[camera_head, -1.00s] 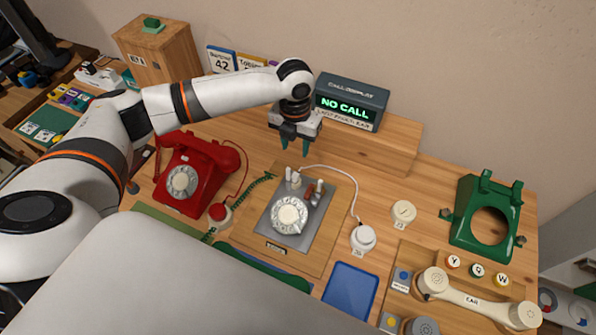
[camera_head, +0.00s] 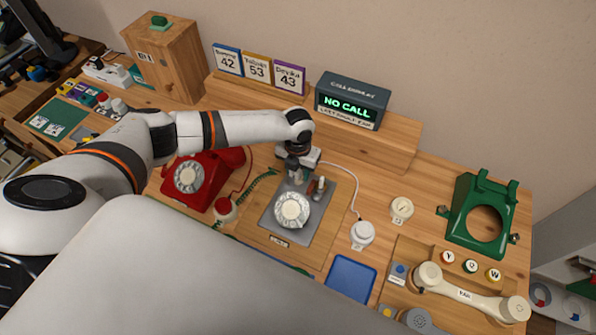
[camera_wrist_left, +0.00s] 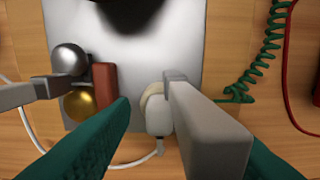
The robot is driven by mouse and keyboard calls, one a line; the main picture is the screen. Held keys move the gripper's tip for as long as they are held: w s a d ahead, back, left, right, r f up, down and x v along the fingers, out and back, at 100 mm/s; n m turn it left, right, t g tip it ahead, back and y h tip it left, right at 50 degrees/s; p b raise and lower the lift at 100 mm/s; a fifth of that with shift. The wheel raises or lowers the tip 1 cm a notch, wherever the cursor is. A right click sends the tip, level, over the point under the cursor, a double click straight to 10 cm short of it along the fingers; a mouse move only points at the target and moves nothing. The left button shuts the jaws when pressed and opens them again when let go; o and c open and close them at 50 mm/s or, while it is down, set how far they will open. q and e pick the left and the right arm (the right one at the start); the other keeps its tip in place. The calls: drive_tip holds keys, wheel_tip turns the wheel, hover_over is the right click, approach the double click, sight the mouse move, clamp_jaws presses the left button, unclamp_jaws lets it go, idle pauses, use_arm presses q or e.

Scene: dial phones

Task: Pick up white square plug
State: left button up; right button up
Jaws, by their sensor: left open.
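The white plug (camera_wrist_left: 158,114) shows in the left wrist view at the near edge of the grey phone base (camera_wrist_left: 135,60). A white cable leaves its end, and it stands beside an upright grey bracket (camera_wrist_left: 210,125). My left gripper (camera_wrist_left: 180,125) is open, with green fingers low on either side of the plug; the bracket hides part of the right-hand finger. I cannot tell whether a finger touches the plug. In the head view my left gripper (camera_head: 298,170) is low over the back of the base and largely hides the plug. My right gripper is not in view.
On the base are a dial (camera_head: 292,211), a red block (camera_wrist_left: 104,88), a silver bell (camera_wrist_left: 68,59) and a brass bell (camera_wrist_left: 80,104). A red phone (camera_head: 197,178) stands left, a green phone shell (camera_head: 466,200) right. The call display (camera_head: 352,98) stands behind.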

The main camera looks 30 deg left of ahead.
use_arm(q)
clamp_jaws()
drive_tip(key=shift+r, duration=0.1)
